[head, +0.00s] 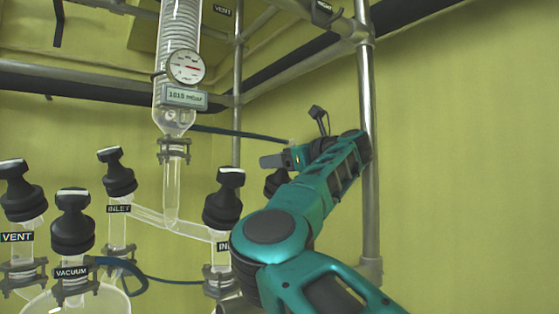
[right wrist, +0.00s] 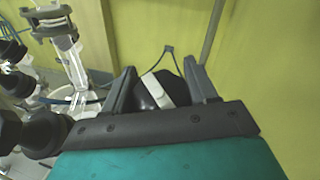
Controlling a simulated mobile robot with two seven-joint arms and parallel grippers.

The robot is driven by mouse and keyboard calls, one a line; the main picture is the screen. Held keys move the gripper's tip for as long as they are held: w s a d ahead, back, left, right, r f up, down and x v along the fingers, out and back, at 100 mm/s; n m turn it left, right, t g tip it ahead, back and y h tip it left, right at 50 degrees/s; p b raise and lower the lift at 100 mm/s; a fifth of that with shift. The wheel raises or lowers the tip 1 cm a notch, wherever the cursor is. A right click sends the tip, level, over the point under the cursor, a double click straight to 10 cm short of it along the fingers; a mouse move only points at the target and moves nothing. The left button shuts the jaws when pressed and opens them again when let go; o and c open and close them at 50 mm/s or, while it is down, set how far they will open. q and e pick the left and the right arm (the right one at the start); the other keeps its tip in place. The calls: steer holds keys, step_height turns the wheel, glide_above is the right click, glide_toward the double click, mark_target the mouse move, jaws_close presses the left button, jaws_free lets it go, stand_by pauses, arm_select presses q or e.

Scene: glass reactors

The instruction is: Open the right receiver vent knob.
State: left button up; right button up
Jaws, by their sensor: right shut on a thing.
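A black knob with a white stripe across its top sits between the fingers of my right gripper in the right wrist view (right wrist: 157,90). I take it as the right receiver vent knob, but no label on it shows. In the head view only a dark part of this knob (head: 276,183) shows below the gripper. My right gripper (head: 272,164) is shut on the knob, with one grey finger on each side of it in the right wrist view. My arm hides the knob's stem and what is under it. My left gripper is not in view.
Black knobs on glass necks stand to the left: one labelled VENT (head: 20,190), one labelled VACUUM (head: 73,222), and INLET ones (head: 117,172) (head: 224,200). A glass column with a gauge (head: 186,67) rises behind. A metal post (head: 369,215) stands close to my arm.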

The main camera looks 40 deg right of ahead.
steer(key=o, duration=1)
steer(key=shift+c, duration=0.2)
